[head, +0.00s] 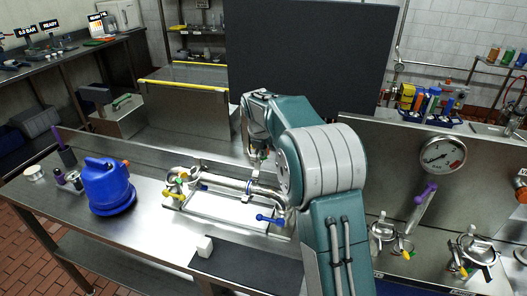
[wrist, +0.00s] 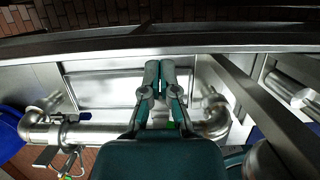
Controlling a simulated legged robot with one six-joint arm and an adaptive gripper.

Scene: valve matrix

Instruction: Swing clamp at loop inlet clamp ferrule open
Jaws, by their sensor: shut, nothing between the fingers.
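A steel pipe loop (head: 225,182) lies over a pale tray (head: 225,208) on the left bench. At its left end are clamp-like fittings (head: 178,178) with a yellow handle (head: 172,195); a blue handle (head: 270,220) is near its right end. In the wrist view the pipe (wrist: 95,133) runs across below the tray (wrist: 105,88), with a clamp-like fitting (wrist: 63,130) on the left. My gripper (wrist: 162,68) is shut and empty over the tray, apart from that fitting. My gripper hides the middle of the pipe. I cannot tell which joint is the loop inlet or whether its clamp is open.
A blue jug (head: 107,186) stands left of the loop, and a small white block (head: 205,246) sits at the bench front by a dark mat (head: 250,264). A large dark panel (head: 310,55) stands behind my arm. More pipe fittings (head: 475,248) are at right.

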